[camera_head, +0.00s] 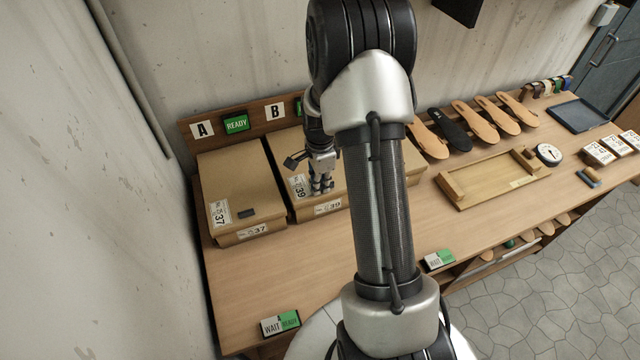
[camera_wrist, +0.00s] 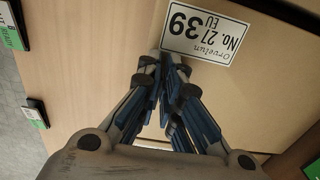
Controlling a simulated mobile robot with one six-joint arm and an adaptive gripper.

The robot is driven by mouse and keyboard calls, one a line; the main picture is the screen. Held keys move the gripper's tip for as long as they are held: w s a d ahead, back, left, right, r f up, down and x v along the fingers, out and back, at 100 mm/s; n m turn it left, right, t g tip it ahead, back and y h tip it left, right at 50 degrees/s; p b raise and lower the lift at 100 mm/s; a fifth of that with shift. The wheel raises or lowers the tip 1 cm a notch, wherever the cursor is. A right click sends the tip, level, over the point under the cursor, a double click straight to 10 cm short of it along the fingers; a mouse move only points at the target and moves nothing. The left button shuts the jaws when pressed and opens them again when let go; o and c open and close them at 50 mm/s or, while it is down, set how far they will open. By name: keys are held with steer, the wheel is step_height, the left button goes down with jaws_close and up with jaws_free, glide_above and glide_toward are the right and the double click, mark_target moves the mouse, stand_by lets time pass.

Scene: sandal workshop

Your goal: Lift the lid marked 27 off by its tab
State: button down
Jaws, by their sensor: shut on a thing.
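The lid marked No. 27, EU 39 (camera_head: 288,158) is on the cardboard box under sign B. In the wrist view this lid (camera_wrist: 275,95) shows its white label, upside down, just beyond my fingers. My gripper (camera_head: 321,188) is at the front part of that lid, pointing down. In the wrist view my gripper (camera_wrist: 172,70) has its fingers close together at the lid's edge beside the label. It is shut on what appears to be the lid's tab, which the fingers hide. I see no clear gap between lid and box.
A box marked 37 (camera_head: 237,180) with a dark tab stands close on the left under sign A. Behind my arm is more cardboard, partly hidden. A wooden tray (camera_head: 490,180), soles (camera_head: 450,130) and a clock (camera_head: 548,154) lie right. Wait/ready cards (camera_head: 281,323) mark the front edge.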

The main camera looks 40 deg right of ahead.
steer(key=shift+r, duration=0.55)
steer(key=shift+r+p, duration=0.15)
steer(key=shift+p, duration=0.2)
steer(key=shift+s+r+p, duration=0.2)
steer(key=shift+r+p, duration=0.4)
steer(key=shift+r, duration=0.4)
steer(key=s+a, duration=0.2)
steer(key=s, duration=0.4)
steer(key=shift+s+r+b, duration=0.15)
steer(key=shift+s+b, duration=0.15)
steer(key=shift+s, duration=0.1)
stand_by(0.4)
steer(key=s+a+r, duration=0.2)
steer(key=s, duration=0.6)
steer(key=shift+s+p, duration=0.3)
steer(key=shift+s, duration=0.05)
stand_by(0.8)
steer(key=shift+s+a, duration=0.1)
steer(key=shift+s, duration=0.05)
